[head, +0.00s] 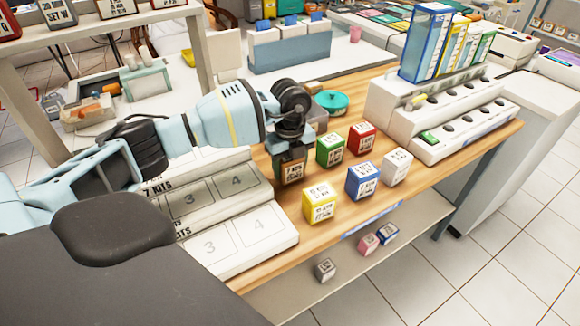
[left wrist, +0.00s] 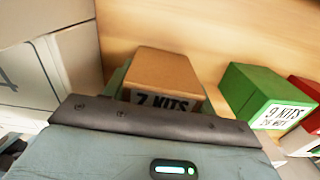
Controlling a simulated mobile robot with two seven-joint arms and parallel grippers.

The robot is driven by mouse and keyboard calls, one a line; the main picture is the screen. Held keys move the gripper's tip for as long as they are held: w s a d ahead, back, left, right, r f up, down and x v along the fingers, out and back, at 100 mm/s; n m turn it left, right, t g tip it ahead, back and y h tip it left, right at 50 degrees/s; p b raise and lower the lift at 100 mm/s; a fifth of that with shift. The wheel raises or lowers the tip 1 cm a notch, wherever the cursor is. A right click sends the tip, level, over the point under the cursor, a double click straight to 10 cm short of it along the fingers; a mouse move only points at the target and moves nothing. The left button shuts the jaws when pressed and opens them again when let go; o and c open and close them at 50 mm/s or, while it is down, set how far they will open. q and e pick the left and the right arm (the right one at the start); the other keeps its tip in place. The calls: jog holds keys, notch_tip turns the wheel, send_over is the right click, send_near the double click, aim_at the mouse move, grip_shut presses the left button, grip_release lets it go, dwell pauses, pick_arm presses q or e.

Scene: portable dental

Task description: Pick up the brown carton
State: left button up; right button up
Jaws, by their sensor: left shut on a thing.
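The brown carton (left wrist: 163,72) shows in the left wrist view with a "7 KITS" label on its front. It also shows in the head view (head: 292,171), partly covered by my left gripper (head: 291,155). My left gripper reaches down from above and is shut on the brown carton; its far finger is mostly hidden. The carton is at the left end of the group of small cartons on the wooden table (head: 285,228). I cannot tell whether it touches the table. My right gripper is in neither view.
A green carton (head: 330,149) stands close to the right of the brown one, with red (head: 361,138), yellow (head: 319,204), blue (head: 362,180) and white (head: 397,166) cartons nearby. A stepped numbered rack (head: 236,236) stands close on the left. The table's front strip is clear.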

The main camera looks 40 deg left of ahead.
pick_arm(q)
notch_tip(320, 180, up, 10)
jog(key=shift+f, duration=0.25)
dwell(0.3)
